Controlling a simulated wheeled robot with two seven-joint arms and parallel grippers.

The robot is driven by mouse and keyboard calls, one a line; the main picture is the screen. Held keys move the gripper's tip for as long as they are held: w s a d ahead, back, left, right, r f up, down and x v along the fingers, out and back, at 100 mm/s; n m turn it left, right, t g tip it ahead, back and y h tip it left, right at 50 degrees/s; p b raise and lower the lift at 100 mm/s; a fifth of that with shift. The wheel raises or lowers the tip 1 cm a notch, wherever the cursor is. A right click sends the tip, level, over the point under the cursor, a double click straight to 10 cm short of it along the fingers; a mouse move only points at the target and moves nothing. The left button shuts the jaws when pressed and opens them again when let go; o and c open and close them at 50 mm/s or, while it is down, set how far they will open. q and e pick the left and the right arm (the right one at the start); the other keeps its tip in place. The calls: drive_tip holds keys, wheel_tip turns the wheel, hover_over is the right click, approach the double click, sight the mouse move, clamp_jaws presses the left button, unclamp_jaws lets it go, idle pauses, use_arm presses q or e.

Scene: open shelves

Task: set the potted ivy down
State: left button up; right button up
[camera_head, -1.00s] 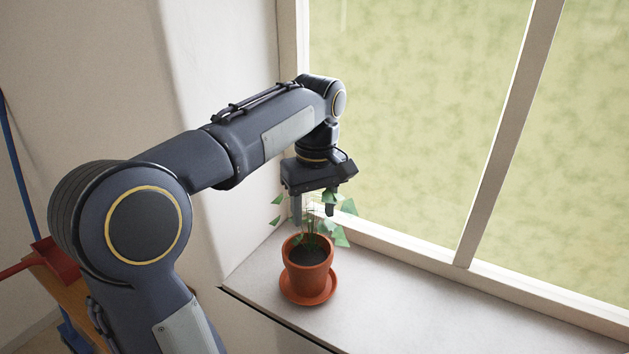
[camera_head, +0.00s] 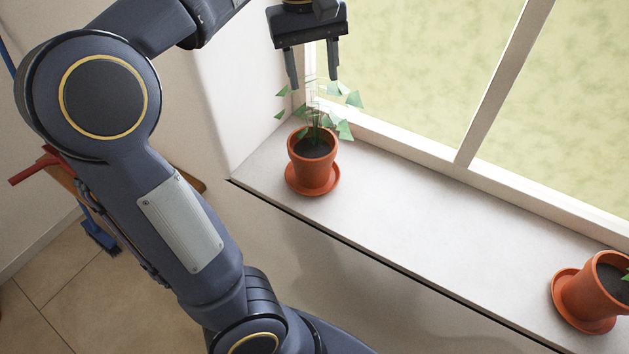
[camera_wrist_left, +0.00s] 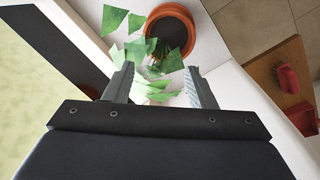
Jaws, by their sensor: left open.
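The potted ivy (camera_head: 313,152), green leaves in an orange terracotta pot, stands upright on its orange saucer (camera_head: 297,190) at the left end of the white windowsill (camera_head: 400,215). My left gripper (camera_head: 313,84) is open and empty above the ivy, with its fingertips near the top leaves and apart from the pot. In the left wrist view the pot (camera_wrist_left: 170,32) lies beyond the open fingers, and leaves show between and beside them. I cannot tell whether any leaf touches a finger. My right gripper is not in view.
A second potted plant (camera_head: 590,290) stands on a saucer at the sill's right end. The sill between the two pots is clear. The window frame (camera_head: 400,142) runs along the back. A red object (camera_head: 40,165) and a blue brush-like object (camera_head: 100,238) are at the lower left.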

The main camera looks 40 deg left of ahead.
use_arm(q)
drive_tip(key=s+d+f+m+t+h, duration=0.1)
drive_tip(key=s+d+f+m+t, duration=0.1)
drive_tip(key=s+d+f+m, duration=0.2)
drive_tip(key=s+d+f+m+t+h, duration=0.1)
drive_tip(key=s+d+f+m+t, duration=0.2)
drive_tip(key=s+d+f, duration=0.5)
drive_tip(key=s+f+m, duration=0.1)
drive_tip(key=s+f, duration=0.2)
drive_tip(key=f, duration=0.2)
drive_tip(key=shift+s+f+m+h, duration=0.15)
drive_tip(key=shift+m+h, duration=0.15)
drive_tip(key=shift+m, duration=0.1)
